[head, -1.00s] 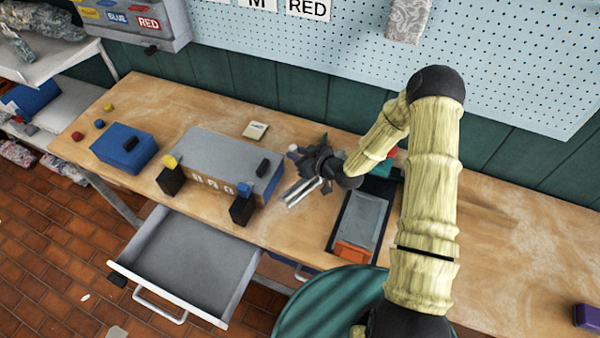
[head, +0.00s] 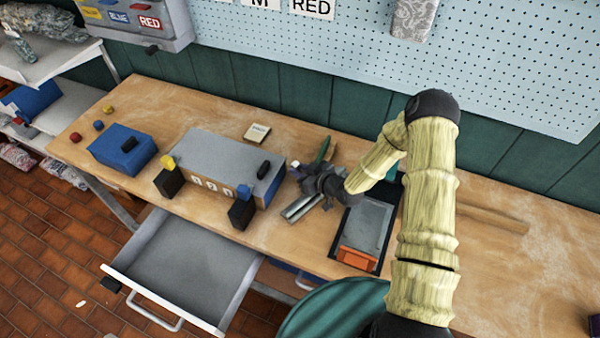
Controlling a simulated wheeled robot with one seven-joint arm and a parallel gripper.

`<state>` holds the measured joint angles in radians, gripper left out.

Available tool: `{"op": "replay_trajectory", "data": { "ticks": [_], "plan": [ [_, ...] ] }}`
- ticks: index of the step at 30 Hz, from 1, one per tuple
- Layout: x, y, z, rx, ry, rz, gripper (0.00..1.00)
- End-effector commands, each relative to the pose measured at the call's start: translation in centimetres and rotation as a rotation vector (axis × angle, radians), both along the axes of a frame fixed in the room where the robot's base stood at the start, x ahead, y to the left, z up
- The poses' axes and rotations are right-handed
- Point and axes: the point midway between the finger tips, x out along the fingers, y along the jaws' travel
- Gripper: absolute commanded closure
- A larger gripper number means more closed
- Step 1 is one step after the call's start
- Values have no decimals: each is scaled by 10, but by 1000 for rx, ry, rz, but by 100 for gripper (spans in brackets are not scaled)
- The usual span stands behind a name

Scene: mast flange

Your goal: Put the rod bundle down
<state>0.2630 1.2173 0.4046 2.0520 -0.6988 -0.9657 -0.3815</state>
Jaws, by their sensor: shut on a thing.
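The rod bundle (head: 300,208) shows as pale grey-silver rods between the grey box and the dark tray on the workbench. My gripper (head: 312,190) is shut on the bundle, with the silver ends sticking out below it in the picture. A green, stick-like piece (head: 322,150) shows beyond the gripper; I cannot tell whether it belongs to the bundle. The gripper body hides the middle of the bundle. Whether the rods touch the bench top (head: 270,225) is hard to tell.
A grey box (head: 225,155) stands left of my gripper, with black blocks bearing yellow and blue pieces before it. A dark tray (head: 338,238) with a grey and orange item lies right. An open drawer (head: 115,268) juts out in front. A blue box (head: 122,148) stands farther left.

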Motion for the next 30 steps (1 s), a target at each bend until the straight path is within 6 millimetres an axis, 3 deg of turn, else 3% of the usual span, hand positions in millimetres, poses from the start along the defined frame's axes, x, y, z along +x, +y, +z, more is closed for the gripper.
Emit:
{"op": "replay_trajectory", "data": {
  "ticks": [3, 4, 6, 7, 20, 30],
  "plan": [
    [0, 0, 1, 0, 0, 1, 100],
    [-1, 0, 0, -1, 2, 1, 73],
    [-1, 0, 0, -1, 2, 1, 60],
    [-1, 0, 0, -1, 2, 1, 57],
    [-5, -6, 3, -1, 1, 0, 57],
    [-41, -43, 22, -2, 1, -2, 57]
  ]
}}
